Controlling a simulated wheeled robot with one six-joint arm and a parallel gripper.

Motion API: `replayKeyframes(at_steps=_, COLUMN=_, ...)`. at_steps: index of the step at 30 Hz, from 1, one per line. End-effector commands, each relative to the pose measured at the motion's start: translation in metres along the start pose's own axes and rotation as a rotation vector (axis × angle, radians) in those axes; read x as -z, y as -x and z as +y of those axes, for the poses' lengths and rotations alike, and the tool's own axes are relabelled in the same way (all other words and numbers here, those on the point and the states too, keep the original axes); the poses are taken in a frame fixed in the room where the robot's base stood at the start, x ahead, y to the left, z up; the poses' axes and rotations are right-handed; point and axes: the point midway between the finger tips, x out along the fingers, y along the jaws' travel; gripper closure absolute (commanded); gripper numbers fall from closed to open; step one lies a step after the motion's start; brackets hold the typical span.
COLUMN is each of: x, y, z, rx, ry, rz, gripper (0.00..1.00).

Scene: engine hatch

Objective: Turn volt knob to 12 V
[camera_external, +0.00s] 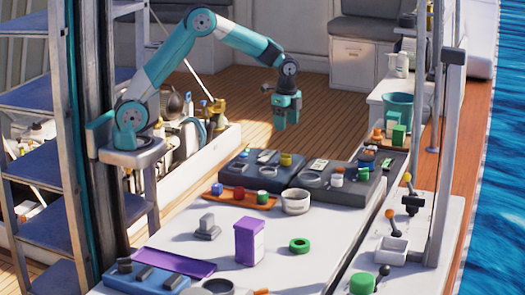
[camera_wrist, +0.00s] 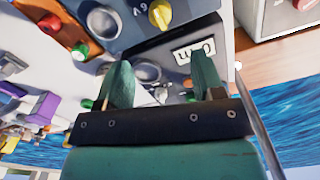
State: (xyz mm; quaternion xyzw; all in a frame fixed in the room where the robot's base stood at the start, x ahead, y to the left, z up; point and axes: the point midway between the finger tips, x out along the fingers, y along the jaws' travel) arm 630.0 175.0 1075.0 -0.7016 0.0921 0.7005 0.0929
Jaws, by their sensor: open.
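A yellow knob (camera_wrist: 162,14) stands on a dark panel (camera_wrist: 125,38) at the top of the wrist view, beside a small marking that looks like "6V". In the external view a yellow knob (camera_external: 286,159) shows on the left dark panel (camera_external: 238,168). I cannot read its setting or find a 12 V mark. My gripper (camera_external: 286,123) hangs in the air above and behind the panels, pointing down. In the wrist view my gripper (camera_wrist: 162,72) has its two teal fingers apart with nothing held between them. It is not touching the knob.
A second dark panel (camera_external: 350,194) carries a white-and-red knob (camera_external: 336,176). An orange tray (camera_external: 240,199) with coloured caps, a metal cup (camera_external: 296,201), a purple box (camera_external: 250,241) and a green ring (camera_external: 299,245) stand on the white worktop. The air around the gripper is clear.

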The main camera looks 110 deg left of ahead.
Motion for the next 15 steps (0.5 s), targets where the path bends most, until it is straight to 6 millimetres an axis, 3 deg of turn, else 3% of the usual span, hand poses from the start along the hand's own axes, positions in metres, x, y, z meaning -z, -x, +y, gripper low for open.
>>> replayKeyframes(at_steps=6, x=0.001, y=0.040, z=-0.001, rx=0.002, ry=0.000, rz=0.002, gripper=0.38)
replayKeyframes(at_steps=15, x=0.000, y=0.056, z=0.000, rx=0.000, ry=0.000, rz=0.000, gripper=0.38)
